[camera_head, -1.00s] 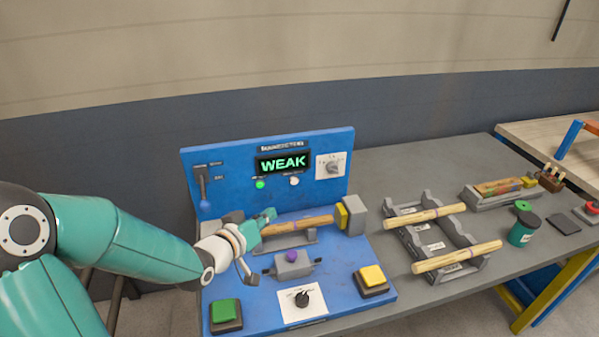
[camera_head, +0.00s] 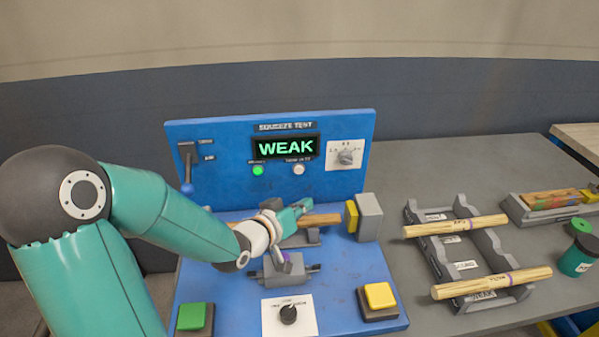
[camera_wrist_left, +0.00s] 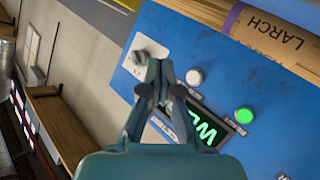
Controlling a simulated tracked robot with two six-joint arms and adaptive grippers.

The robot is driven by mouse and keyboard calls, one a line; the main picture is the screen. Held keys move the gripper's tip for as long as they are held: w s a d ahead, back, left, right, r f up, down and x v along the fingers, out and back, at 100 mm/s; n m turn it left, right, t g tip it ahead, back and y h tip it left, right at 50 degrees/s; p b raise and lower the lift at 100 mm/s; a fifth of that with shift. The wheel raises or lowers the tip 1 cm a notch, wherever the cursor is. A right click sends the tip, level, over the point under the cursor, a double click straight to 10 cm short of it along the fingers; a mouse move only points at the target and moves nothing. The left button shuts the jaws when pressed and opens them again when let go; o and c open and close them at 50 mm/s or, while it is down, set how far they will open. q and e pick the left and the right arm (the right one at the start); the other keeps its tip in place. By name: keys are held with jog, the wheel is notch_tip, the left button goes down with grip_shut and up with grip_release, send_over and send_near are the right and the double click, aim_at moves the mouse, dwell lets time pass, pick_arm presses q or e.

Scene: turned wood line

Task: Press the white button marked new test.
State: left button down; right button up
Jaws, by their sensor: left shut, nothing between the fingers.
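The small white button (camera_head: 299,170) is on the upright blue panel, below the lit display (camera_head: 286,147) reading WEAK. It also shows in the wrist view as a round white button (camera_wrist_left: 194,77) beside the display. My left gripper (camera_head: 303,205) is in front of the panel, below the button in the head picture. In the wrist view my left gripper (camera_wrist_left: 160,72) is shut and empty, its tips left of the button and apparently apart from it. My right gripper is not in view.
A green lamp (camera_head: 258,170), a lever (camera_head: 187,170) and a dial (camera_head: 346,153) flank the button. A rack (camera_head: 460,250) holds two rods at right.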

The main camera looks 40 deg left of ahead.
aim_at(299, 170)
pick_arm(q)
jog(key=shift+w+a+p, duration=0.35)
jog(key=shift+w+a, duration=0.15)
jog(key=shift+a, duration=0.1)
jog(key=shift+w+a+p, duration=0.5)
jog(key=shift+w+a, duration=0.7)
jog(key=shift+a, duration=0.25)
jog(key=shift+w+a+p, duration=0.45)
jog(key=shift+w+a, duration=0.7)
jog(key=shift+a, duration=0.3)
jog(key=shift+a, duration=0.1)
jog(key=shift+w+a, duration=0.2)
jog(key=shift+w, duration=0.05)
jog(key=shift+w+a, duration=0.25)
jog(key=shift+a, duration=0.05)
jog(key=shift+d, duration=0.1)
jog(key=shift+s+d+b, duration=0.55)
